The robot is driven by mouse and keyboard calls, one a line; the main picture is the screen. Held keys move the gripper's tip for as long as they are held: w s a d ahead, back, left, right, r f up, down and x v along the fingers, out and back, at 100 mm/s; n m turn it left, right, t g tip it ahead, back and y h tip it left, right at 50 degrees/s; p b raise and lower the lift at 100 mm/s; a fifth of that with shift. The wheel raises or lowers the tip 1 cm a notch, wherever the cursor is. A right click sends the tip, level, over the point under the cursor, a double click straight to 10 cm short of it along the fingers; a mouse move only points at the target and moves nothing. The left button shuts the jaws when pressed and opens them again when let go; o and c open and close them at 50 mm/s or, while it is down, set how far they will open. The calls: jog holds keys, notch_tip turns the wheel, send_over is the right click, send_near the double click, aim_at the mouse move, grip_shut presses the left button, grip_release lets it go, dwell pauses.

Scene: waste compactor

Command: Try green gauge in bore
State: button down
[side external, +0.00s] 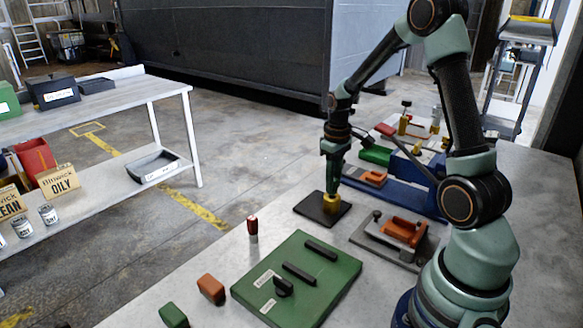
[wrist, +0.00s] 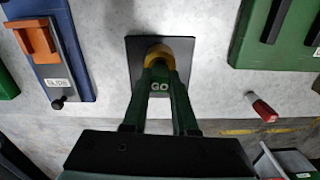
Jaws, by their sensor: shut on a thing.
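The green gauge (wrist: 159,87), marked GO, is between the fingers of my gripper (wrist: 159,75), which is shut on it. In the side view my gripper (side external: 332,180) points straight down over the black plate (side external: 312,208). A brass-yellow round piece (side external: 331,204) stands on that plate, directly below my fingertips. In the wrist view this piece (wrist: 160,50) shows just beyond the gauge. Its bore is hidden by the gauge and fingers, so I cannot tell how deep the gauge sits. A red gauge (side external: 253,226) stands apart on the table.
A green board (side external: 338,277) with black bars lies at the table's front. Orange (side external: 211,289) and green (side external: 173,315) blocks are beside it. A grey fixture with an orange clamp (side external: 403,231) and a blue slide unit (wrist: 66,50) stand near the plate.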

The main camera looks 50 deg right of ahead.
jog(key=shift+f, duration=0.5)
dwell(0.5)
jog(key=shift+r, duration=0.6)
dwell(0.3)
jog(key=shift+r, duration=0.35)
jog(key=shift+r, duration=0.3)
jog(key=shift+r, duration=0.35)
jog(key=shift+r, duration=0.35)
jog(key=shift+r, duration=0.35)
jog(key=shift+r, duration=0.3)
jog(key=shift+r, duration=0.35)
